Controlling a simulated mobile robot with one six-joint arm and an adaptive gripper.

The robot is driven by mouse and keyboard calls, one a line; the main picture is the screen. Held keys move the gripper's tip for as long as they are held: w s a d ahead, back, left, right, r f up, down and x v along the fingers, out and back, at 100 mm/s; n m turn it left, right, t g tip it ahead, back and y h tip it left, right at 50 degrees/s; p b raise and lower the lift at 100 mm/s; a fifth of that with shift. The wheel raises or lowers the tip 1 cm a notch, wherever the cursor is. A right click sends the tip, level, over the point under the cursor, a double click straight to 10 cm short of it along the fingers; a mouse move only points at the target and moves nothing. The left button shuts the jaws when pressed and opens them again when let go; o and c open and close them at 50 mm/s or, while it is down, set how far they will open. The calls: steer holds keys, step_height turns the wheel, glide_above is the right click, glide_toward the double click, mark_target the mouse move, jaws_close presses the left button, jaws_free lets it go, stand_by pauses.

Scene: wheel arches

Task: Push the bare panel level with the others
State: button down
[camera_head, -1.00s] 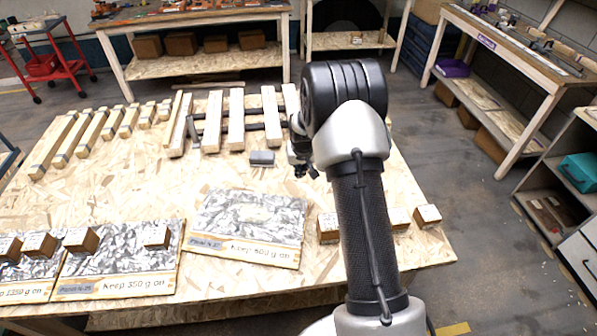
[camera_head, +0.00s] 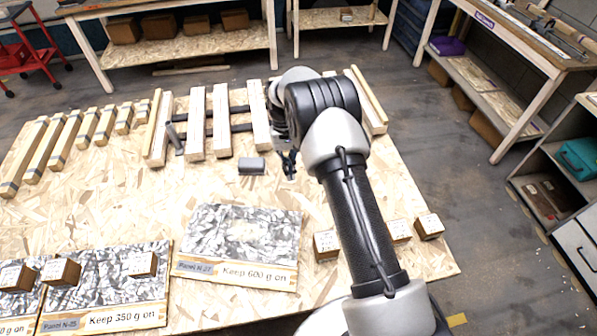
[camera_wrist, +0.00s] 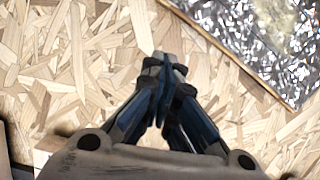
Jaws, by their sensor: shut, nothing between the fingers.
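The bare panel (camera_head: 240,240), labelled "Keep 600 g on", lies flat on the chipboard table with no blocks on it. It sits farther back than the neighbouring panel (camera_head: 105,270), labelled "Keep 350 g on", which carries wooden blocks. A third panel (camera_head: 18,305) is cut off at the lower left and has a block on it. My gripper (camera_head: 289,168) is shut and empty, behind the bare panel's back right corner and apart from it. In the wrist view my shut fingertips (camera_wrist: 165,62) are over bare chipboard, with a crinkled silver panel surface (camera_wrist: 270,40) at the upper right.
Wooden blocks (camera_head: 327,245) stand right of the bare panel. A small grey block (camera_head: 251,166) lies just left of my gripper. Wooden bars and dark rails (camera_head: 220,125) lie behind, with shorter bars (camera_head: 60,145) at the left. Bare chipboard (camera_head: 215,188) separates them from the panel.

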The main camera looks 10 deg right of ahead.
mark_target(293, 200)
steer(key=b+x, duration=0.1)
steer(key=x, duration=0.7)
steer(key=shift+b, duration=0.35)
steer(key=shift+s+f, duration=0.1)
steer(key=shift+s, duration=0.3)
steer(key=shift+s+d, duration=0.1)
steer(key=shift+s, duration=1.55)
